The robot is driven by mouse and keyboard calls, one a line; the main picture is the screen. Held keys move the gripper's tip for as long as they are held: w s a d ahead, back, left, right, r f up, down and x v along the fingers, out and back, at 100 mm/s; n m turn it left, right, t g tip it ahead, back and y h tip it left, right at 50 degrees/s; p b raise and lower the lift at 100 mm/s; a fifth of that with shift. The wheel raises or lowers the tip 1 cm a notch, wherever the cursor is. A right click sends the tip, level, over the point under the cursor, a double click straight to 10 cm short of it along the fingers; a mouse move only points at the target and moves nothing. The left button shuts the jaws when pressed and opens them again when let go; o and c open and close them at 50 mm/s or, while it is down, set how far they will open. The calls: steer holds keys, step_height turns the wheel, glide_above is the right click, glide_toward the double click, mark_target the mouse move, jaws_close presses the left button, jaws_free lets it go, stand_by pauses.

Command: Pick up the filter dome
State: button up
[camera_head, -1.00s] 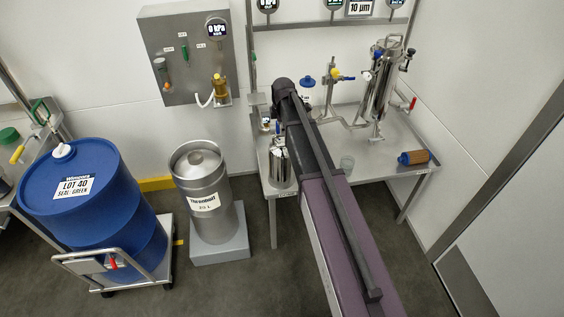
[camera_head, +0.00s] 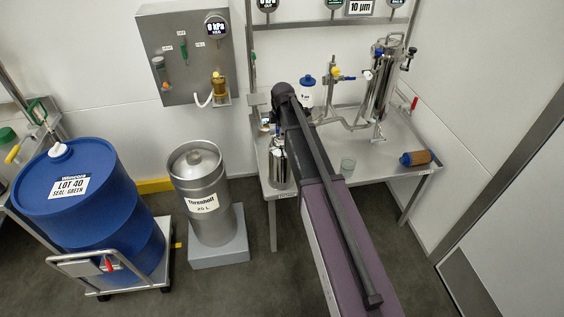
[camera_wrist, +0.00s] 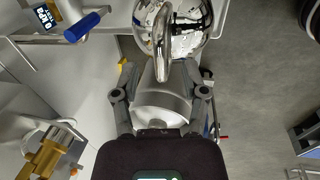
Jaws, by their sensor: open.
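A shiny steel dome with a bent tube handle stands at the left end of the steel table. In the wrist view the dome (camera_wrist: 188,38) is at the top centre, with its handle (camera_wrist: 163,35) pointing toward me. In the head view the dome (camera_head: 279,168) shows just left of my dark arm, which partly hides that area. My gripper (camera_wrist: 160,70) is open, its two fingers spread either side of the handle's near end in the picture. I see no contact, and the gap in depth is hard to judge. In the head view my arm hides the fingers.
A steel keg (camera_head: 207,203) stands on a grey block left of the table, beside a blue drum (camera_head: 75,190) on a trolley.

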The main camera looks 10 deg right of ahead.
steer(key=shift+w+f+b, duration=0.15)
steer(key=shift+f+b, duration=0.35)
steer(key=shift+f, duration=0.2)
steer(key=shift+w+f+b, duration=0.1)
steer(key=shift+f+b, duration=0.4)
steer(key=shift+f, duration=0.15)
jaws_close()
